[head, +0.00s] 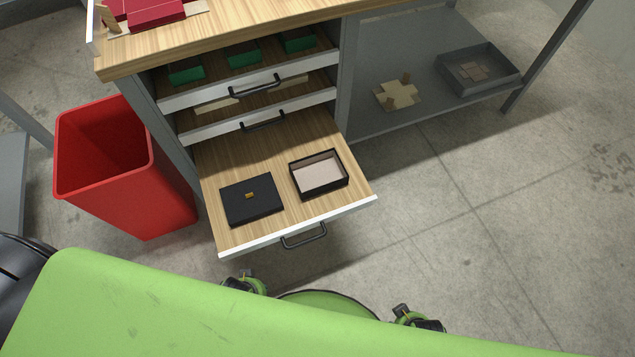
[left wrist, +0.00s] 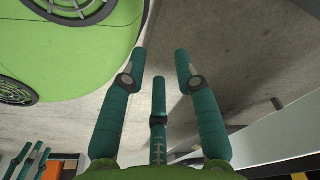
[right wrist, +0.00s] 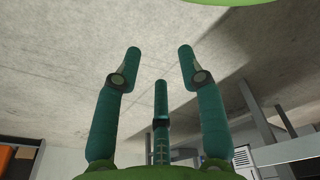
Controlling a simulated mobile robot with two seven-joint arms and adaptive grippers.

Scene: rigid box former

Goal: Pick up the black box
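An open black box (head: 319,174) with a pale pinkish inside lies in the pulled-out bottom drawer (head: 240,155). A flat black square piece (head: 252,205) with a small orange tab lies to its left, apart from it; I cannot tell whether it is a lid or a closed box. In the left wrist view my left gripper (left wrist: 160,60) has its fingers spread with nothing between them. In the right wrist view my right gripper (right wrist: 160,60) is also open and empty. Neither wrist view shows the black box, and both grippers are away from it.
Two drawers above, slightly open, hold green pieces (head: 243,55) and flat cardboard. A red bin (head: 125,165) stands left of the cabinet. A grey shelf (head: 400,120) at the right carries a grey tray (head: 480,70) and a cardboard piece (head: 397,94). Red boxes (head: 140,12) sit on the wooden top.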

